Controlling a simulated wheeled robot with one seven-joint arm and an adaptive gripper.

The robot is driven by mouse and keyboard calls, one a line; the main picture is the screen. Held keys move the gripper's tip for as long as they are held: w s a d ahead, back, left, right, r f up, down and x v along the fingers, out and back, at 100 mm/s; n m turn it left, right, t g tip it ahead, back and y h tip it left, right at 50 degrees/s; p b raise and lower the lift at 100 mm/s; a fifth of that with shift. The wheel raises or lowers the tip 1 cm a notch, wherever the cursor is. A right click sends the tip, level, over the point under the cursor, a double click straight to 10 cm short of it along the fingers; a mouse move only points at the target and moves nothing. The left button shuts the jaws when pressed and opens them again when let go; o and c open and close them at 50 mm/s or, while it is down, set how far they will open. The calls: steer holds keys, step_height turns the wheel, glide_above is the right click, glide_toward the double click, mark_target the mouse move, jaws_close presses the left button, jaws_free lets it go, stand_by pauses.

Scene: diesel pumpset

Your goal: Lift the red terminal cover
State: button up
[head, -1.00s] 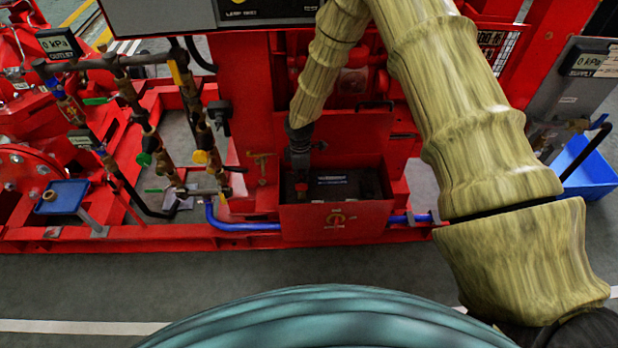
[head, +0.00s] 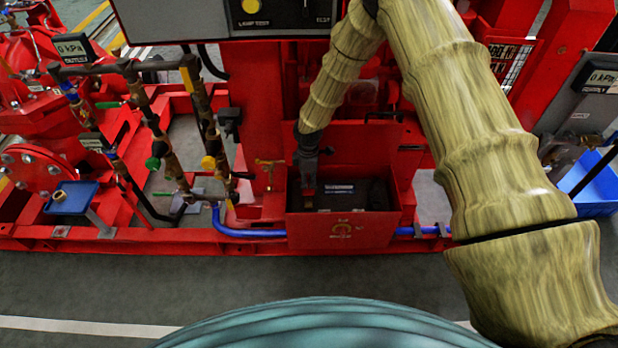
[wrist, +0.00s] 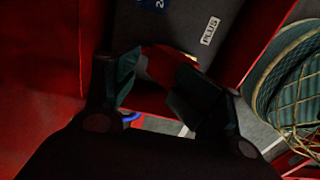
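The red terminal cover (wrist: 160,62) shows in the wrist view as a red shape at the plus corner of the dark battery (wrist: 182,22), beside a label reading PLUS. My gripper (wrist: 155,75) has its two green-padded fingers apart, one on each side of the cover. I cannot tell whether the pads touch it. In the head view my gripper (head: 308,192) points down into the red battery box (head: 342,232), at the left end of the battery (head: 350,195). The cover is hidden behind my gripper there.
The box's red walls stand close around my gripper. Brass-valved pipes (head: 165,160) rise to the left, and a blue pipe (head: 250,233) runs low past the box. A dark panel (head: 230,18) hangs above. Open floor (head: 150,280) lies in front.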

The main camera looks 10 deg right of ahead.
steer(key=shift+w, duration=0.1)
steer(key=shift+c, duration=1)
steer(key=shift+d, duration=0.1)
steer(key=shift+w+f, duration=0.1)
